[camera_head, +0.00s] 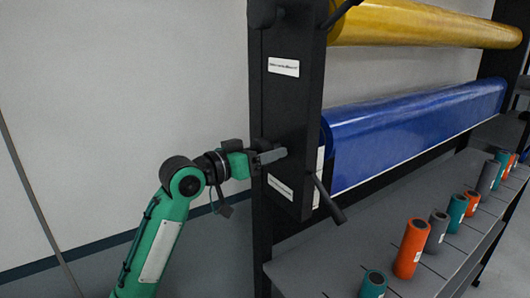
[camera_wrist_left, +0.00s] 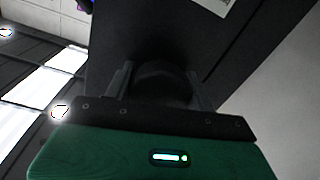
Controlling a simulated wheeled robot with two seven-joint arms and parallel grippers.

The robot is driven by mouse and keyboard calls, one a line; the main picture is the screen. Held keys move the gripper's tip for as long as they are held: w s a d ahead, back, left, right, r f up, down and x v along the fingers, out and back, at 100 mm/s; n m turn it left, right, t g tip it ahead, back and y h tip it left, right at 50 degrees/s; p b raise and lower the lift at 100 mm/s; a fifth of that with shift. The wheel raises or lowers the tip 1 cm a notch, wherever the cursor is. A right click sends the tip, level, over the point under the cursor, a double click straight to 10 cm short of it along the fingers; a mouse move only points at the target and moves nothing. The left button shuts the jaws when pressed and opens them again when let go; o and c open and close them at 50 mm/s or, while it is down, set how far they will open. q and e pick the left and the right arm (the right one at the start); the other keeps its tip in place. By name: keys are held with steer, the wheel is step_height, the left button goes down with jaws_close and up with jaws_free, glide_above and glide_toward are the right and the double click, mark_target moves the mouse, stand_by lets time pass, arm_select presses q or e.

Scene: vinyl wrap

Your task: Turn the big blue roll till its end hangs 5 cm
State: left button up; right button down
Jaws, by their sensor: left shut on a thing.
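The big blue roll (camera_head: 420,120) lies level on the dark rack, below a yellow roll. Its blue sheet hangs down at the front, ending in a pale lower edge. My left gripper (camera_head: 272,156) is at the near face of the rack's end post (camera_head: 290,100), close to the roll's left end. In the left wrist view its fingers (camera_wrist_left: 162,88) are shut on a dark rounded knob (camera_wrist_left: 162,75) by the dark post. The head view does not show the knob clearly. My right gripper is not in view.
The yellow roll (camera_head: 430,23) is above. A dark rod (camera_head: 329,200) sticks out low beside the post. A grey shelf (camera_head: 325,255) below holds several small rolls, including an orange one (camera_head: 411,248) and a teal one (camera_head: 373,284). Floor left of the post looks clear.

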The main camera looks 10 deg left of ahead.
arm_select(q)
steer(key=shift+a+f+m+b, duration=0.1)
steer(key=shift+m+b, duration=0.6)
steer(key=shift+m, duration=0.1)
steer(key=m+b, duration=0.1)
steer(key=m, duration=0.1)
steer(key=shift+m+b, duration=0.3)
steer(key=shift+b, duration=0.05)
steer(key=m+b, duration=0.1)
steer(key=m, duration=0.3)
steer(key=shift+w+m+h+b, duration=0.1)
steer(key=shift+m+h+b, duration=0.2)
steer(key=shift+b, duration=0.05)
steer(key=m, duration=0.3)
steer(key=shift+a+r+m, duration=0.1)
steer(key=shift+r+m, duration=0.1)
steer(key=shift+m, duration=0.1)
steer(key=m+p, duration=0.1)
steer(key=m, duration=0.4)
steer(key=shift+h, duration=0.3)
